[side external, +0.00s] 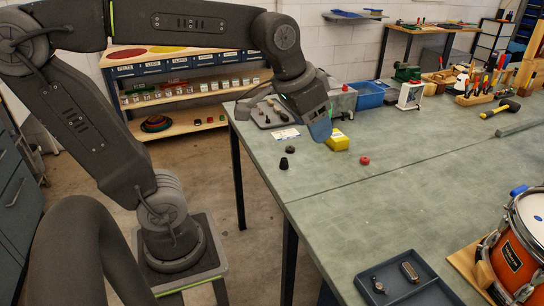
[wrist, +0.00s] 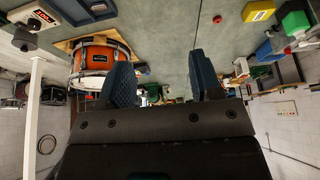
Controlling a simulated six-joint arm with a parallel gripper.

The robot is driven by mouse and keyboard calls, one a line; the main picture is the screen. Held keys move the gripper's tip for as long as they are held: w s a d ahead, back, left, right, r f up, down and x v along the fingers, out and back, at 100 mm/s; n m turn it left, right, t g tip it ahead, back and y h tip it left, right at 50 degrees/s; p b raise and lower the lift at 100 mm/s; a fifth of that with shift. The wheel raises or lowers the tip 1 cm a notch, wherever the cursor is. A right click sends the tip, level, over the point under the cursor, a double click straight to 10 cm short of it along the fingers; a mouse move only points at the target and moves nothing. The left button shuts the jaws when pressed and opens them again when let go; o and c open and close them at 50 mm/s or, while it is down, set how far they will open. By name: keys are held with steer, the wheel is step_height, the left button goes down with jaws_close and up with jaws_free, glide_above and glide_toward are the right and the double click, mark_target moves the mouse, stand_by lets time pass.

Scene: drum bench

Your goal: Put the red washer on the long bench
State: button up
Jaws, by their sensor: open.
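A small red round piece (side external: 365,160), which looks like the red washer, lies on the grey-green long bench (side external: 400,200), to the right of a yellow block (side external: 337,141). A red piece also shows at the top of the wrist view (wrist: 287,22). My gripper (side external: 321,135) is above the bench, just left of the yellow block in the side view. In the wrist view its two dark blue fingers (wrist: 163,75) stand apart with nothing held between them.
An orange drum (side external: 516,250) stands at the front right. A dark blue tray (side external: 405,285) holds two small items at the front. Black pieces (side external: 284,163) lie near the left edge. Tools and a blue bin (side external: 369,94) line the back. The middle of the bench is clear.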

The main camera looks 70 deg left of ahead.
steer(key=s+d+f, duration=0.1)
steer(key=s+f, duration=0.3)
steer(key=s, duration=0.4)
steer(key=shift+s+d+f+t, duration=0.2)
steer(key=shift+d+f+t, duration=0.1)
steer(key=shift+d+f, duration=0.1)
